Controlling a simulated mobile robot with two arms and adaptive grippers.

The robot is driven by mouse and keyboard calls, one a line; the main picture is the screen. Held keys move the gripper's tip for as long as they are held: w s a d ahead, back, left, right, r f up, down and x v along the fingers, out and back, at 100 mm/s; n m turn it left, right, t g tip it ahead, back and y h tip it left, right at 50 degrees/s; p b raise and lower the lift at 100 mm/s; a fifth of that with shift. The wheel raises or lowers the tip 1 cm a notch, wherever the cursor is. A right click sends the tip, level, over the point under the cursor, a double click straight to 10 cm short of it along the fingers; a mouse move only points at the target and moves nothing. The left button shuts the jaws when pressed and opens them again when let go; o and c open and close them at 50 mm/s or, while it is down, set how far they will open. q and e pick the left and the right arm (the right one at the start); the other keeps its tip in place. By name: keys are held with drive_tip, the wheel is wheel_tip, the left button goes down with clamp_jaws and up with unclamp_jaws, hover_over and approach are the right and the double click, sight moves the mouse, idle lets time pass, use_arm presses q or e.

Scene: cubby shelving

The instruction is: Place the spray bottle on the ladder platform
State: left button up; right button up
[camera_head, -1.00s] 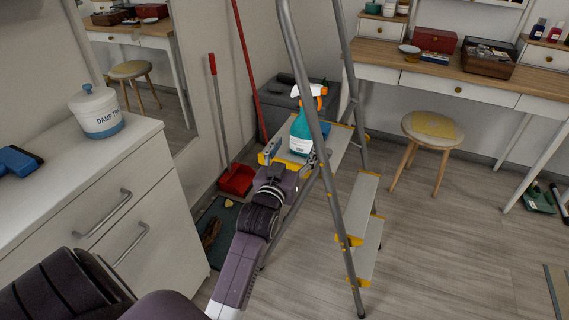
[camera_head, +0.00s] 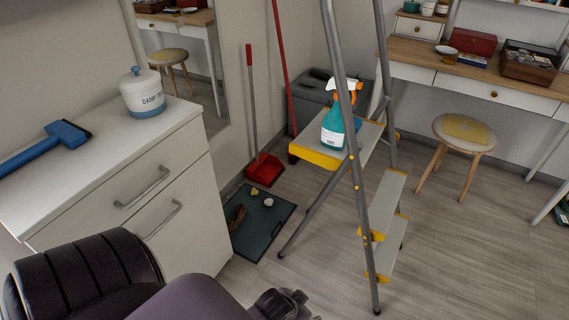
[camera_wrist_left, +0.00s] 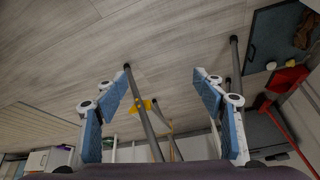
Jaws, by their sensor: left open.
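The spray bottle (camera_head: 332,131), teal with a white label and an orange and white head, stands upright on the ladder platform (camera_head: 316,156). A ladder rail crosses in front of its right side. The platform is the top grey step with a yellow front edge. My left gripper (camera_wrist_left: 162,92) is open and empty in the left wrist view, with a ladder leg (camera_wrist_left: 143,113) showing between its blue-padded fingers. In the head view my left arm is low at the bottom, apart from the bottle, and its fingers are not clearly seen. My right gripper is not in view.
A white cabinet (camera_head: 180,190) with a canister (camera_head: 142,92) and a blue-headed tool (camera_head: 62,138) stands at left. A dark mat (camera_head: 262,230) and red dustpan (camera_head: 265,170) lie near the ladder. A stool (camera_head: 464,135) stands right. The floor at lower right is clear.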

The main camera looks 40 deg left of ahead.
use_arm(q)
drive_tip(key=s+d+f+g, duration=0.1)
drive_tip(key=s+f, duration=0.1)
drive_tip(key=s, duration=0.3)
drive_tip(key=s+d+f+m+g, duration=0.1)
drive_tip(key=s+f+g, duration=0.1)
drive_tip(key=s, duration=0.4)
drive_tip(key=shift+d+f, duration=0.15)
drive_tip(key=shift+f, duration=0.55)
drive_tip(key=shift+r, duration=0.1)
